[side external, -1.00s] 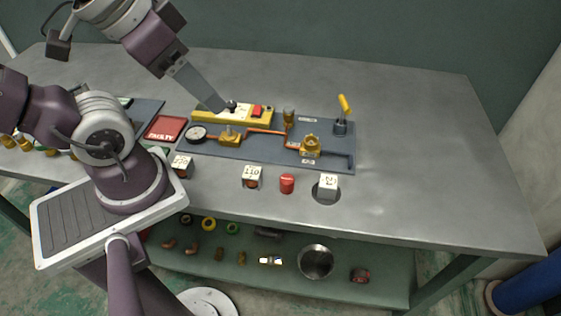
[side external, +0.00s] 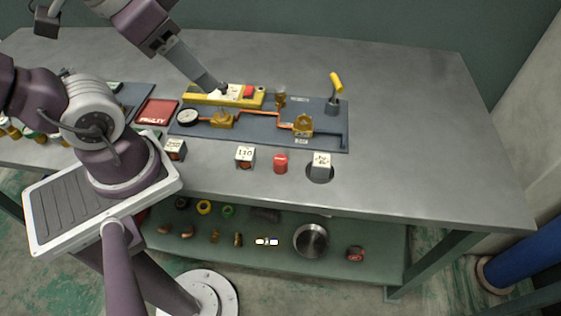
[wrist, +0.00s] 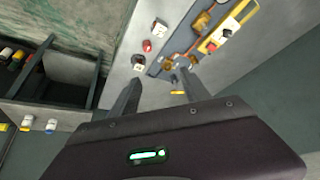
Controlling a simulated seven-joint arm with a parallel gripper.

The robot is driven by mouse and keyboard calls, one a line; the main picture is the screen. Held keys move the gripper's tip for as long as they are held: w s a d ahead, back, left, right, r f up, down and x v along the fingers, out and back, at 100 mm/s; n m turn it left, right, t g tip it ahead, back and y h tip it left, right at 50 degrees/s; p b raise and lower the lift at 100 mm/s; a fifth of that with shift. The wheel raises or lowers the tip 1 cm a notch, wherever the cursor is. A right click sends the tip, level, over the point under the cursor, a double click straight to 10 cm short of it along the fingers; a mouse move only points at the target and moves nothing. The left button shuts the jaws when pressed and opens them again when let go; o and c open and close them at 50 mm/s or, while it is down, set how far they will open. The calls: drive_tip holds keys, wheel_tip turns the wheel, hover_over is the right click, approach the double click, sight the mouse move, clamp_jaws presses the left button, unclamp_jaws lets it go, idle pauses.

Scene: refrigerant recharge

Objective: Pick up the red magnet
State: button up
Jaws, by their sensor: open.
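The red magnet appears to be the small red cylinder (side external: 280,163) standing on the bench in front of the dark blue panel, between two white labelled blocks. It also shows in the wrist view (wrist: 147,46), beyond my fingertips and a little left of the middle. My gripper (wrist: 158,76) is open, with both fingers apart and nothing between them. In the side view my gripper (side external: 223,87) hangs by the yellow box at the back of the panel, away from the cylinder.
White labelled blocks (side external: 245,156) and (side external: 321,166) flank the cylinder; the right one stands at a round dark spot. The panel (side external: 200,130) carries a gauge, brass fittings, pipe and a yellow-handled lever (side external: 336,83). A red tray (side external: 157,112) lies left. The bench's right side is clear.

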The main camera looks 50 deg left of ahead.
drive_tip(key=w+f+m+g+y, duration=0.1)
drive_tip(key=w+f+m+g, duration=0.1)
drive_tip(key=w+f+m, duration=0.25)
drive_tip(key=m+g+h, duration=0.1)
drive_tip(key=m+g, duration=0.2)
drive_tip(key=m, duration=1.1)
hover_over(280, 158)
drive_tip(key=f, duration=1.6)
drive_tip(key=shift+s, duration=0.2)
drive_tip(key=f, duration=0.7)
drive_tip(key=shift+w, duration=0.2)
drive_tip(key=shift+r, duration=0.1)
clamp_jaws()
